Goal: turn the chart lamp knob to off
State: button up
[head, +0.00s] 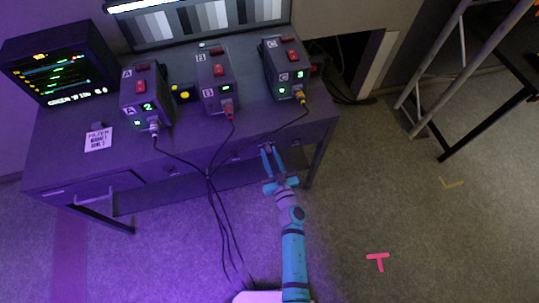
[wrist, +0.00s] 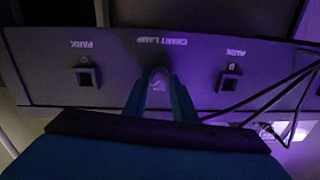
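The chart lamp knob (wrist: 158,77) is a small grey knob on the desk's front panel, under the "CHART LAMP" label, which appears upside down in the wrist view. My gripper (wrist: 159,88) is at the panel with one blue finger on each side of the knob. In the head view my gripper (head: 267,150) reaches the desk front near its right end, its fingers apart. I cannot tell whether the fingers press on the knob or stand just clear of it. The fingers partly hide the knob, and its pointer and any position marks cannot be made out.
A switch labelled "PARK" (wrist: 86,75) and another switch (wrist: 230,77) flank the knob. Black cables (head: 209,178) hang from boxes A, B and C (head: 286,70) on the desk (head: 190,140), and cross the wrist view's right side. Open floor lies right, near a truss (head: 463,45).

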grip_shut()
jog(key=shift+w, duration=0.1)
jog(key=shift+d+n, duration=0.2)
jog(key=shift+n, duration=0.2)
jog(key=n, duration=0.4)
jog(key=shift+a+n, duration=0.25)
jog(key=shift+n, duration=0.05)
jog(key=n, duration=0.4)
jog(key=shift+s, duration=0.2)
jog(key=n, duration=0.5)
jog(key=shift+a+n+h, duration=0.1)
jog(key=shift+n+h, duration=0.2)
jog(key=shift+f+n, duration=0.1)
jog(key=shift+n, duration=2.1)
